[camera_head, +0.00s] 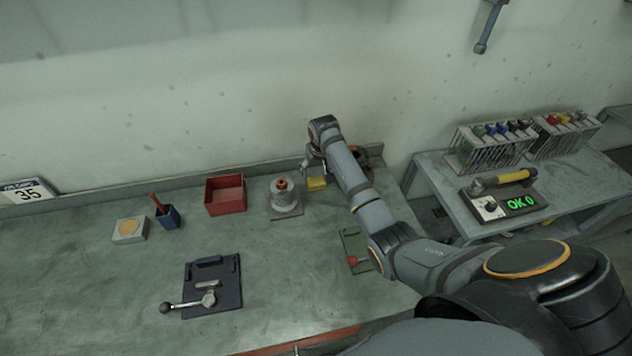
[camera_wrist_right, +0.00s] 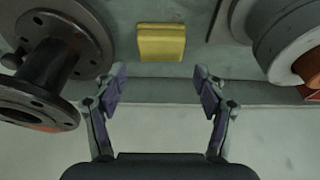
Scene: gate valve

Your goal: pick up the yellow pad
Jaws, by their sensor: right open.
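The yellow pad (camera_head: 317,184) lies on the green workbench near its back edge, just right of the grey valve body. It also shows in the right wrist view (camera_wrist_right: 161,42) at the top middle, as a flat yellow block. My right gripper (camera_wrist_right: 160,84) is open and empty, its two purple-padded fingers spread apart, with the pad beyond the gap between them. The pad is not touched by the fingers. In the head view the right gripper (camera_head: 308,172) is small and hangs near the pad, partly hidden by its own arm. My left gripper is not in view.
A valve body (camera_head: 285,197) stands left of the pad. A dark flanged part (camera_wrist_right: 62,65) stands on the pad's other side. A red bin (camera_head: 225,195), blue cup (camera_head: 168,217) and dark plate with a lever (camera_head: 222,292) are further left. The wall is close behind.

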